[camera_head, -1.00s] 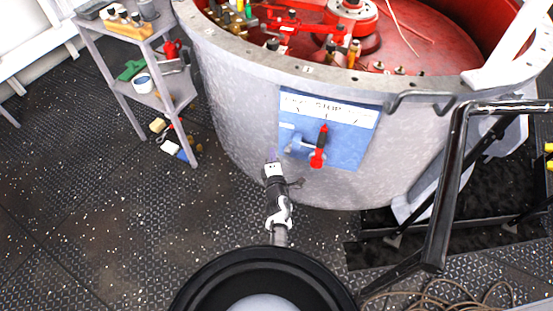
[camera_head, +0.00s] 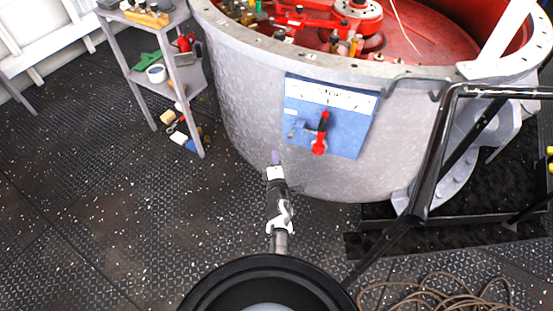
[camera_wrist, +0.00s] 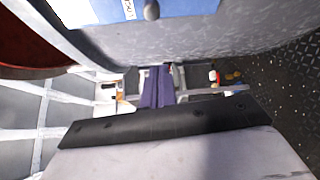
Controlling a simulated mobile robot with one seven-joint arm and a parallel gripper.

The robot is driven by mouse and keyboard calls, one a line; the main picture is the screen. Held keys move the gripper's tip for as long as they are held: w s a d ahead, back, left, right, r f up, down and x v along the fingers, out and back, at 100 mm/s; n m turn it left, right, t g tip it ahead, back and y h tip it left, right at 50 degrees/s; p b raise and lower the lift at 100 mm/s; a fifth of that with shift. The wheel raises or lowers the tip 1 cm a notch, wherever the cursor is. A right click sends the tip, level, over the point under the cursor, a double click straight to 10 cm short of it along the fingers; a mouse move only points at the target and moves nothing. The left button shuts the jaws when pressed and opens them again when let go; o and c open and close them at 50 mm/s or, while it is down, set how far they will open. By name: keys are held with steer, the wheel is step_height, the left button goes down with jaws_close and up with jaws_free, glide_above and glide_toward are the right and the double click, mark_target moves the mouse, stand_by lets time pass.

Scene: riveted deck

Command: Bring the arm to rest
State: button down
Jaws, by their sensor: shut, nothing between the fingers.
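My gripper (camera_head: 276,158) is at the end of my arm, low in front of the round grey metal tank (camera_head: 248,105). Its purple fingers (camera_wrist: 156,88) show side by side in the wrist view, shut and empty. The blue panel (camera_head: 350,135) with a red-handled lever (camera_head: 321,132) is on the tank wall, up and to the right of my gripper in the head view. My gripper is apart from the lever. The lever's handle points up towards the white label strip. The wrist view shows part of the panel at its top edge.
A grey shelf rack (camera_head: 190,92) with tools and bottles stands at the left. A black rail (camera_head: 440,150) stands at the right, with a coiled rope or hose (camera_head: 430,290) on the floor below. The dark deck (camera_head: 110,200) at the left is clear.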

steer(key=shift+s, duration=0.35)
stand_by(0.3)
